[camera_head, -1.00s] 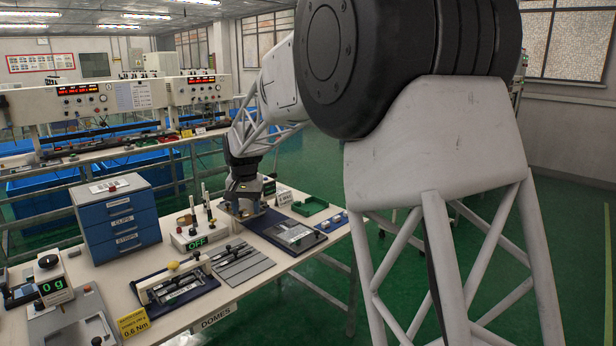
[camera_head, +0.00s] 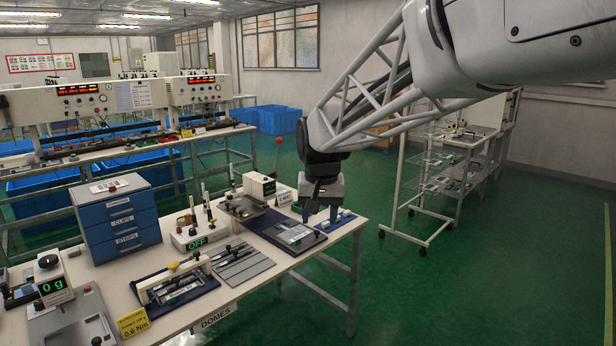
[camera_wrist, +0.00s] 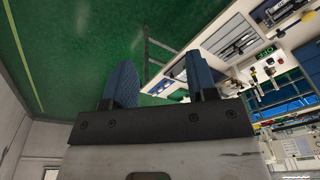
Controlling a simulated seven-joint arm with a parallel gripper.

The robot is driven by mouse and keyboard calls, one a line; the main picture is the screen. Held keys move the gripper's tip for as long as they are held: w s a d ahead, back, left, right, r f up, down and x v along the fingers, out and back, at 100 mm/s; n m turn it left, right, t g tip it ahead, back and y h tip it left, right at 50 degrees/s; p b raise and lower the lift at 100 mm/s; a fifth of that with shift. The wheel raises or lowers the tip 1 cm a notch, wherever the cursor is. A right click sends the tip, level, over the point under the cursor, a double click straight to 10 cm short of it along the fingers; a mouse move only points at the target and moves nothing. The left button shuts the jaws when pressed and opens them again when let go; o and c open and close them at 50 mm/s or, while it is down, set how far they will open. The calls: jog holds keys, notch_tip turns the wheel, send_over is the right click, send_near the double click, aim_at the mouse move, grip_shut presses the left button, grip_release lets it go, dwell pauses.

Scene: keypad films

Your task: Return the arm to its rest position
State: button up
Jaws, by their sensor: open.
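My gripper (camera_head: 321,212) hangs from the arm, pointing down, at the right end of the white workbench (camera_head: 285,278). Its two blue fingers also show in the wrist view (camera_wrist: 160,78), spread apart with nothing between them. In the head view the fingers are in front of the small blue strip with pale parts (camera_head: 338,221) at the bench's right edge. Whether they are above it or beyond it I cannot tell. My arm reaches in from the upper right.
The bench carries a blue drawer unit (camera_head: 118,219), a dark fixture (camera_head: 177,287), a grey grooved plate (camera_head: 240,262) and a dark blue plate with a panel (camera_head: 294,234). A wire-shelf cart (camera_head: 452,180) stands to the right. Green floor (camera_head: 480,290) lies open at the lower right.

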jog(key=s+d+f, duration=0.2)
jog(key=s+d, duration=0.3)
jog(key=s, duration=0.5)
jog(key=s+d+f, duration=0.3)
jog(key=s+d, duration=0.2)
jog(key=s, duration=0.6)
jog(key=s+d+f+t, duration=0.1)
jog(key=s+d+f, duration=0.1)
jog(key=s+d, duration=0.4)
jog(key=s, duration=0.5)
jog(key=shift+s+f, duration=0.15)
